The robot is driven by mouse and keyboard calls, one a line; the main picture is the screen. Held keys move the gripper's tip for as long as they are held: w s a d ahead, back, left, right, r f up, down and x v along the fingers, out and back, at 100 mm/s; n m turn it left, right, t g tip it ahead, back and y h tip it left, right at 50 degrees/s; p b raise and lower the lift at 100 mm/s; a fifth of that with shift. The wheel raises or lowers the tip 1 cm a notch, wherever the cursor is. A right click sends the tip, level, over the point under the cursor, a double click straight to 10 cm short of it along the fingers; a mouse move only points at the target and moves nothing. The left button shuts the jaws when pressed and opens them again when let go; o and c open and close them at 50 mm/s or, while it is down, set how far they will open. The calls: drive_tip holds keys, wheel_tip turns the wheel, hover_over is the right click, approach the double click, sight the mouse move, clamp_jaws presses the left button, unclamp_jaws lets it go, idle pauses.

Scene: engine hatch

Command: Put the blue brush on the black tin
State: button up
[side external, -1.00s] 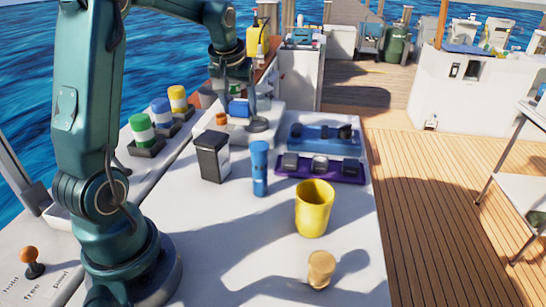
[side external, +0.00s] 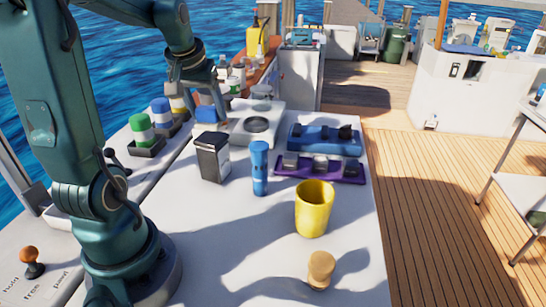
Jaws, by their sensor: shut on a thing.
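The blue brush (side external: 206,114) is a small blue block at the tips of my gripper (side external: 206,106), which is shut on it. My gripper points down from the arm and partly hides the brush. The black tin (side external: 214,158) is a dark upright box with a pale label on its right face. It stands on the white worktop, in front of the brush in the picture. The brush shows just above and slightly left of the tin's top, apart from it. How far behind the tin it is I cannot tell.
A blue torch-like cylinder (side external: 259,168) stands right of the tin, with a yellow cup (side external: 313,209) nearer. Blue (side external: 325,140) and purple (side external: 320,168) trays lie to the right. Green-topped (side external: 142,130) and blue-topped (side external: 162,112) cans stand left. The front worktop is mostly clear.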

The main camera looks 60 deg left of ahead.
drive_tip(key=shift+f, duration=1.1)
drive_tip(key=shift+f, duration=0.2)
drive_tip(key=o, duration=1.4)
drive_tip(key=shift+r, duration=0.1)
drive_tip(key=v, duration=1.2)
drive_tip(key=s+d+f+m+t+h, duration=0.1)
drive_tip(key=d+f+m, duration=0.3)
drive_tip(key=d, duration=0.5)
drive_tip(key=s+d+f+m+t+h, duration=0.1)
drive_tip(key=s+d+f+m+h, duration=0.1)
drive_tip(key=d, duration=0.7)
wheel_tip(320, 180, down, 2)
drive_tip(key=s+m, duration=0.1)
drive_tip(key=m, duration=0.2)
drive_tip(key=shift+d, duration=0.25)
drive_tip(key=shift+s, duration=0.1)
